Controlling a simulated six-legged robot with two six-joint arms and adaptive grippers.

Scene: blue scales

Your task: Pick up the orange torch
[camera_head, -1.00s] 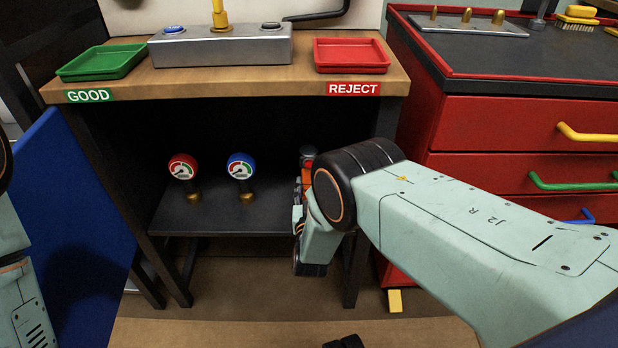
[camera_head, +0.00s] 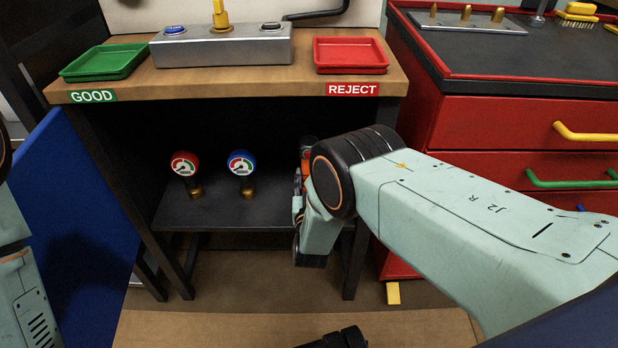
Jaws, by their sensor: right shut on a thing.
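The orange torch (camera_head: 306,169) stands upright at the right end of the low shelf under the bench. Its dark top and a strip of its orange body show; the rest is hidden behind my right gripper and wrist. My right gripper (camera_head: 299,190) is at the torch's body and shut on it, seen mostly from behind, with its fingers largely covered by the wrist. Whether the torch's base touches the shelf cannot be seen. On the left edge only links of my left arm show; its gripper is not visible.
A red gauge (camera_head: 185,165) and a blue gauge (camera_head: 242,164) stand on the dark shelf (camera_head: 215,212), left of the torch. The bench top above holds a green tray (camera_head: 103,76) and a red tray (camera_head: 351,69). A red drawer cabinet (camera_head: 490,130) stands at right.

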